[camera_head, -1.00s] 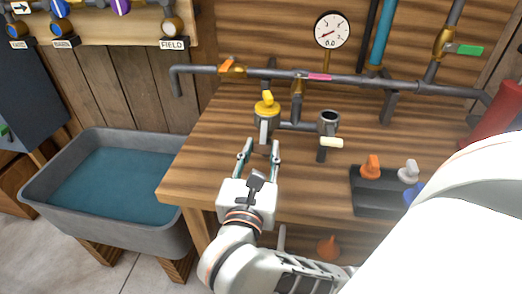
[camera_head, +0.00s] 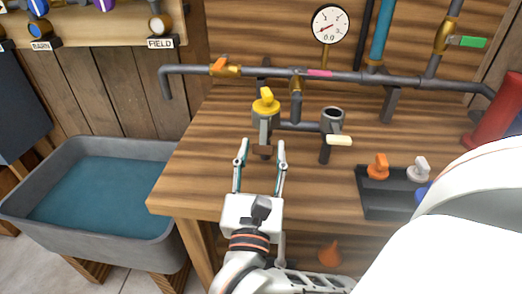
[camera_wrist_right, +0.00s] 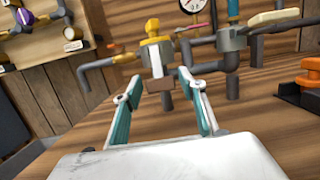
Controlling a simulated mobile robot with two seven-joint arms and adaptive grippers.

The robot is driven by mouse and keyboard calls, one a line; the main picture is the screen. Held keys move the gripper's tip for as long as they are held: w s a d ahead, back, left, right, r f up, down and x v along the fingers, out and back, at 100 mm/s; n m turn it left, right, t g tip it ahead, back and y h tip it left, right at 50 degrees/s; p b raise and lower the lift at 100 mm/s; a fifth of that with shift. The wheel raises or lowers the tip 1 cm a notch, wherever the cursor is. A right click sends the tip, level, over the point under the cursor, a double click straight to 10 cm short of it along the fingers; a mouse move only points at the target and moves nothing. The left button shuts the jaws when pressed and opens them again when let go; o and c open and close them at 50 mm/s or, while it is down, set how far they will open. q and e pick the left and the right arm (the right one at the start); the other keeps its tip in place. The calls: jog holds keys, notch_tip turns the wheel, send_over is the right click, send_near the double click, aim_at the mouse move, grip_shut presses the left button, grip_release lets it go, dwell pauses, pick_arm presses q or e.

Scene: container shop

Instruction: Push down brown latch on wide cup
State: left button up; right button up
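A grey cup (camera_head: 264,114) with a yellow plug (camera_head: 266,96) stands on the pipework over the wooden bench. A grey lever hangs from its front, with a brown latch end (camera_wrist_right: 160,86) that shows clearly in the right wrist view. A second, open grey cup (camera_head: 333,115) stands to its right, with a cream-coloured latch (camera_head: 339,141). My right gripper (camera_head: 261,143) is open and empty, in front of the plugged cup. In the right wrist view, the brown latch appears between its fingertips, but contact cannot be told. My left gripper is not in view.
Grey pipes (camera_head: 350,78) with a pressure gauge (camera_head: 330,24) run along the back. A dark tray (camera_head: 383,208) with coloured plugs lies on the right of the bench. A water trough (camera_head: 45,231) stands left. The bench (camera_head: 190,177) is clear left of my gripper.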

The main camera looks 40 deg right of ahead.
dwell(0.3)
jog(key=v, duration=1.2)
jog(key=shift+d+r, duration=0.1)
